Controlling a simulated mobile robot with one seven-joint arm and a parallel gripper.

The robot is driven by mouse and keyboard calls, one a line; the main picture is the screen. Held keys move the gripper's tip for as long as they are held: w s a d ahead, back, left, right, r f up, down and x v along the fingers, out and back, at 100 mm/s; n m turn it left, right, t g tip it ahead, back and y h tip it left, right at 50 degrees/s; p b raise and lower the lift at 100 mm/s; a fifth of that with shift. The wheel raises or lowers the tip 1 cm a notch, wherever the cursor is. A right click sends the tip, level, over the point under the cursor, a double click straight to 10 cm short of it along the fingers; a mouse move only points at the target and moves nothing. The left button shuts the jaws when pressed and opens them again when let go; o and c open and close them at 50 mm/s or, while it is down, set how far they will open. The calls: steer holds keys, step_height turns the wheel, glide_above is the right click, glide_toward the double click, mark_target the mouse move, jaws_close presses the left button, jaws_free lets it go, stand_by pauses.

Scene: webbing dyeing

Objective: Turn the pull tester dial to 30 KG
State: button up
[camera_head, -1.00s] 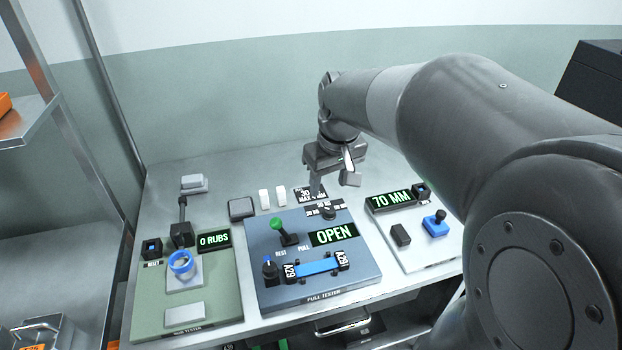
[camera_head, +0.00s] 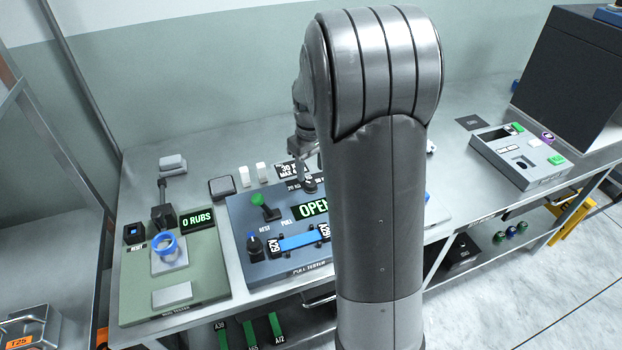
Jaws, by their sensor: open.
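The pull tester (camera_head: 237,218) is a blue-grey panel on the bench, its right part hidden behind my arm. Its dial (camera_head: 310,186) is a small dark knob at the back edge, with number labels around it that are partly covered and too small to read. A black card (camera_head: 289,171) behind it reads 30 and MAX. The green display (camera_head: 311,209) reads OPEN, cut off by my arm. A green-topped lever (camera_head: 258,200) and a blue strap (camera_head: 297,242) between two clamps are on the panel. My gripper (camera_head: 306,164) is open, pointing down just above the dial, partly hidden by my arm; contact cannot be told.
The rub tester (camera_head: 205,283), with a 0 RUBS display, stands left of the pull tester. White blocks (camera_head: 254,173) and a grey pad (camera_head: 222,187) lie behind. A grey box with green buttons (camera_head: 517,155) and a dark cabinet (camera_head: 570,75) stand at the right.

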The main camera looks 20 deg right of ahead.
mark_target(311, 183)
steer(key=shift+f, duration=2.4)
steer(key=c, duration=1)
steer(key=shift+m, duration=0.4)
steer(key=m, duration=0.3)
steer(key=shift+m, duration=2.5)
